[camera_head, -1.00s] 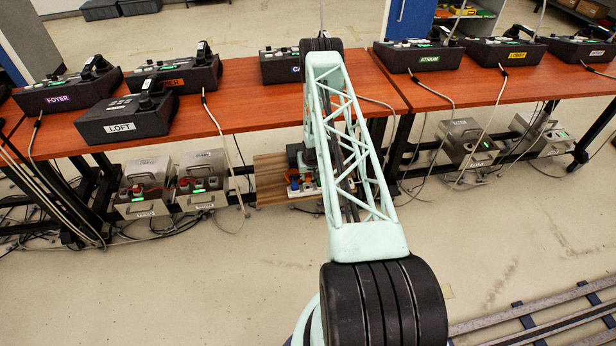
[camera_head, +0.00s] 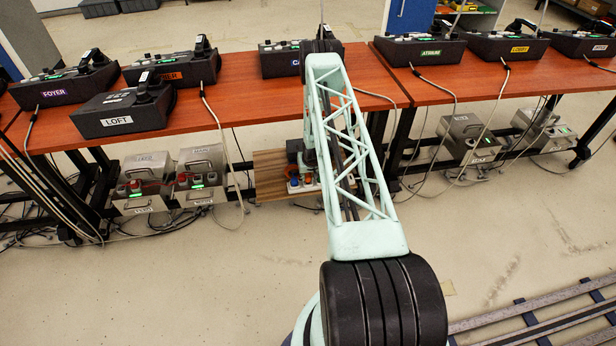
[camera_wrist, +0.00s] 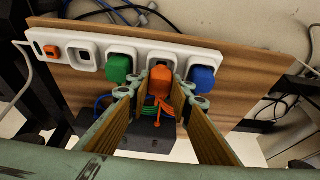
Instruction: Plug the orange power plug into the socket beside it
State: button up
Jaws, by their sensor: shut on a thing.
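The orange plug (camera_wrist: 160,82) is in the wrist view, between my gripper's (camera_wrist: 160,92) two fingers, which are shut on it. It stands in front of a white socket frame on the power strip (camera_wrist: 101,50); I cannot tell how deep it sits. Orange cord hangs below it. A green plug (camera_wrist: 119,69) is in the socket to its left and a blue plug (camera_wrist: 202,78) in the socket to its right. An empty socket (camera_wrist: 83,56) lies left of the green plug. In the head view my arm hides most of the strip.
The strip is on a wooden board (camera_wrist: 255,70), with an orange switch (camera_wrist: 53,51) at its left end. A dark box (camera_wrist: 147,138) sits below the plugs. Above is a red-brown table (camera_head: 235,112) with paging phones. Metal boxes (camera_head: 145,183) and loose cables lie to the left.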

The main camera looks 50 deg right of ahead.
jog(key=shift+f, duration=0.85)
dwell(0.9)
jog(key=o, duration=0.9)
jog(key=shift+o, duration=0.2)
jog(key=shift+r, duration=0.1)
jog(key=v, duration=1.1)
jog(key=shift+a+r, duration=0.2)
jog(key=shift+r, duration=0.15)
jog(key=shift+s, duration=0.1)
